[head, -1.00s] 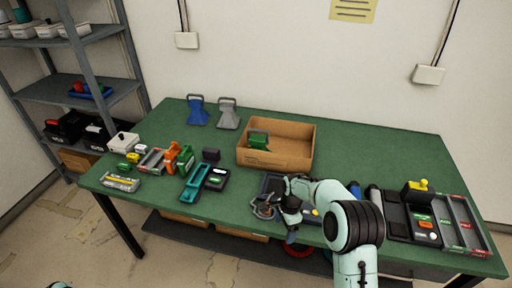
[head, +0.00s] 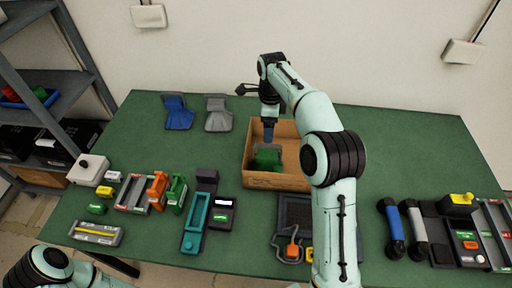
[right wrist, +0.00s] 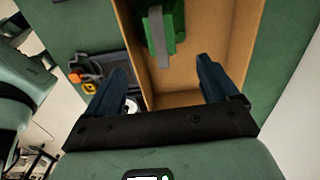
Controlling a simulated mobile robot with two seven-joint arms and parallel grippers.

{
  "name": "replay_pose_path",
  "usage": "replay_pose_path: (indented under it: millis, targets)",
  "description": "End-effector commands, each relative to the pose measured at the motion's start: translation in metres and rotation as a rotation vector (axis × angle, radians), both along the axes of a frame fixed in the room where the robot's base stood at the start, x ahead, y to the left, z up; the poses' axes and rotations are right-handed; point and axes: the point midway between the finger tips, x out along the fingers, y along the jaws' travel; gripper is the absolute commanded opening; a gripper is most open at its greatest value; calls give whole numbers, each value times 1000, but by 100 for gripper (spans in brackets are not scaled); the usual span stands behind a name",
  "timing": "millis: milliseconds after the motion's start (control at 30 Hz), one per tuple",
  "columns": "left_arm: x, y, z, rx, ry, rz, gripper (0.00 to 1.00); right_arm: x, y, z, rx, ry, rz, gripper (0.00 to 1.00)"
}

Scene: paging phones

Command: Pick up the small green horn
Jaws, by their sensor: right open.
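The small green horn (head: 268,157) lies inside the open cardboard box (head: 280,182), near its front wall. In the right wrist view the green horn (right wrist: 170,25) shows at the top, with a grey strip on it, ahead of the fingers. My right gripper (head: 268,138) is above the box, just behind the horn in the head view. Its two dark fingers (right wrist: 162,66) are spread apart with nothing between them. Whether they touch the horn is not visible; they look apart from it. Only part of my left arm shows at the lower left; its gripper is out of view.
A blue horn (head: 178,112) and a grey horn (head: 218,114) stand at the back left. Several phones and small parts crowd the table's left front. A dark tray (head: 296,212) lies before the box, and more devices (head: 464,240) are at the right. The back right is clear.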

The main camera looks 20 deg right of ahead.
Motion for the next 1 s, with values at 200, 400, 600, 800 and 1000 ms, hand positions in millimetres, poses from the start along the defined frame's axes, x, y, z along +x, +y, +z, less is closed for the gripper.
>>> replay_pose_path:
  millis: [200, 400, 600, 800, 1000]
  targets:
    - [-3, 0, -1, 0, 5, 1, 43, -3, -1, -14, -2, 6, -21, 87]
    - [-4, 0, -2, -1, 5, 0, 43, -3, -1, -53, -1, 4, -19, 87]
    - [-3, 0, -1, 0, 5, 1, 43, -2, -1, -75, -2, 1, -19, 87]
    - [-3, 0, -2, 0, 4, 0, 43, -3, -1, -94, -1, 3, -19, 87]
    - [-1, 0, 0, 0, 2, 0, 43, -3, -1, -122, -3, 2, -18, 87]
